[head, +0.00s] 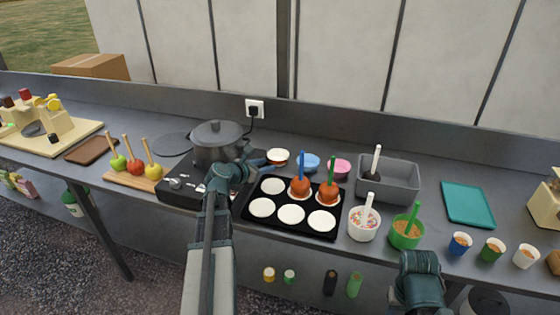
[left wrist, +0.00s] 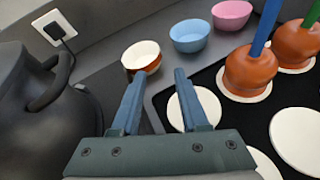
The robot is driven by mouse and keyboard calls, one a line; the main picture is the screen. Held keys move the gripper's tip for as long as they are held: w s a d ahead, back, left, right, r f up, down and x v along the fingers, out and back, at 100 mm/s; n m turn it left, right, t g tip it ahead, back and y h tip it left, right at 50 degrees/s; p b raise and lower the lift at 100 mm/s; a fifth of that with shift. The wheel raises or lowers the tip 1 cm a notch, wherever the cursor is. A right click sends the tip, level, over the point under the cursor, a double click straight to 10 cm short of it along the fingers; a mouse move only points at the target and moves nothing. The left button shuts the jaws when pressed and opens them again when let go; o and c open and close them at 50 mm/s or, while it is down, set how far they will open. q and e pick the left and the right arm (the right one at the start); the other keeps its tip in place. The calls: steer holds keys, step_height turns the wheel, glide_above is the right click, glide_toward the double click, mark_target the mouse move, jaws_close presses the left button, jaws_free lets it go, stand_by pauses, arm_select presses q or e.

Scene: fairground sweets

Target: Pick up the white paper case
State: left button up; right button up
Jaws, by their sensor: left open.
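The white paper case (head: 278,156) stands on the counter behind the black tray. In the left wrist view the case (left wrist: 141,55) has a pale inside and an orange-brown lower side. My left gripper (head: 272,163) comes in from the left, just in front of the case. In the left wrist view its two fingers (left wrist: 168,97) are apart with nothing between them. The case is beyond the fingertips, nearer the left one; I cannot tell whether they touch. My right arm shows at the lower right, but its fingers do not.
A blue case (head: 308,162) and a pink case (head: 340,168) stand to the right. The black tray (head: 247,209) holds white discs and two caramel apples. A dark pot (head: 218,145) on the hob is close on the left. A grey bin (head: 402,180) stands further right.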

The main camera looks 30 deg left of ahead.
mark_target(277, 162)
arm_select(q)
steer(key=b+x, duration=0.3)
steer(key=x, duration=0.5)
steer(key=shift+f, duration=0.15)
steer(key=shift+w, duration=0.3)
steer(key=shift+a+b+x, duration=0.2)
steer(key=shift+b+x, duration=0.35)
steer(key=shift+x, duration=0.75)
steer(key=shift+a+b+x, duration=0.2)
steer(key=shift+b+x, duration=0.3)
steer(key=shift+x, duration=0.85)
jaws_close()
